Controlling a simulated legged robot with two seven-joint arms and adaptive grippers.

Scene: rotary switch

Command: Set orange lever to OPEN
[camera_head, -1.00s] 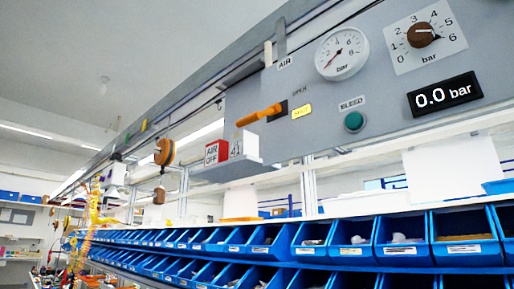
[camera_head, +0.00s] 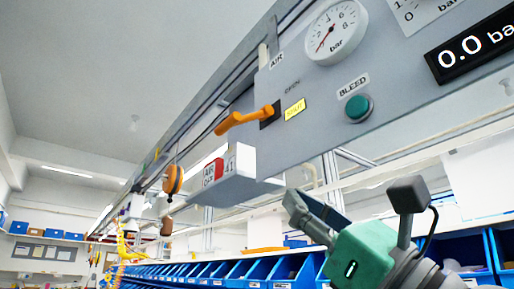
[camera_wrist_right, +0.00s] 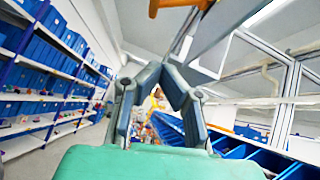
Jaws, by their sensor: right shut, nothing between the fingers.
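The orange lever (camera_head: 243,118) sits on the grey panel (camera_head: 310,143) and sticks out to the left from its dark slot, slightly drooping. A yellow label (camera_head: 295,110), seemingly reading SHUT, is right of the slot, and a faint OPEN label (camera_head: 292,87) is above. My right gripper (camera_head: 297,205) is low at right, below the panel and apart from the lever. Its fingers are shut and empty; in the right wrist view the fingertips (camera_wrist_right: 159,70) meet. An orange part, likely the lever (camera_wrist_right: 180,5), is at the top edge there. My left gripper is not in view.
The green BLEED button (camera_head: 359,107), a gauge (camera_head: 335,32) and a display (camera_head: 475,45) are to the right. Blue bins (camera_head: 252,270) line the shelf below.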

